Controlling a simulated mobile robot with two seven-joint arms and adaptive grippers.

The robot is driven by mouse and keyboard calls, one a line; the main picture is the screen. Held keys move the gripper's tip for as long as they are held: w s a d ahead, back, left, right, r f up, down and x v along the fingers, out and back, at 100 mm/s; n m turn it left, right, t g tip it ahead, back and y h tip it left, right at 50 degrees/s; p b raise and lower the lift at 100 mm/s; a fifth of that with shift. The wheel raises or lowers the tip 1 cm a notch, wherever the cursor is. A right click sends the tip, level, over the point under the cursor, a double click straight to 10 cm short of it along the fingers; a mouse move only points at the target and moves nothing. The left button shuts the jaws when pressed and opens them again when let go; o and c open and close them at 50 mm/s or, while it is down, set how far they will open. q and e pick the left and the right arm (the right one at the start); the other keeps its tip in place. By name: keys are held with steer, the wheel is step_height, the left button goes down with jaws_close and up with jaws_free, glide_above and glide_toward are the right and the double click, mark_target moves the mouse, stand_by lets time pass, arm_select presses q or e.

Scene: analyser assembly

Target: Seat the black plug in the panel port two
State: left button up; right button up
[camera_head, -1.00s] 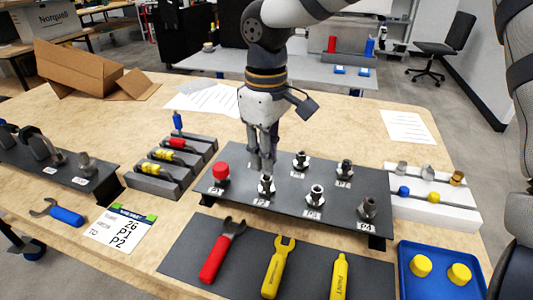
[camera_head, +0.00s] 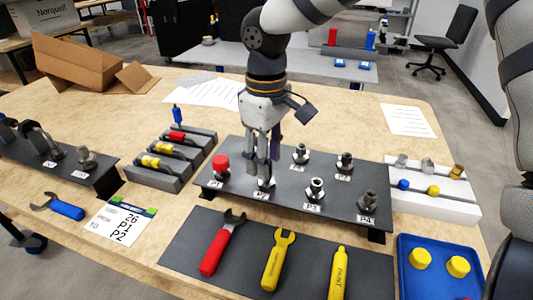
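The dark panel (camera_head: 335,208) stands on the wooden table and bears several metal ports with white labels. Port two (camera_head: 266,184) is in its front row, between the red-capped port (camera_head: 221,163) and port three (camera_head: 316,188). My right gripper (camera_head: 264,172) points down at port two, its fingers close over it and partly hiding it. I cannot make out the black plug: the fingers are dark, and anything between them is hidden. Whether the fingers touch the port is unclear. My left gripper is out of view.
A grey rack (camera_head: 160,180) with blue, red and yellow plugs stands left of the panel. A mat (camera_head: 195,250) with wrenches and a yellow tube lies in front. A white block (camera_head: 455,205) and a blue tray (camera_head: 415,285) are right. A label card (camera_head: 118,224) lies front left.

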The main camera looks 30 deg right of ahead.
step_height(320, 180, up, 12)
stand_by(0.5)
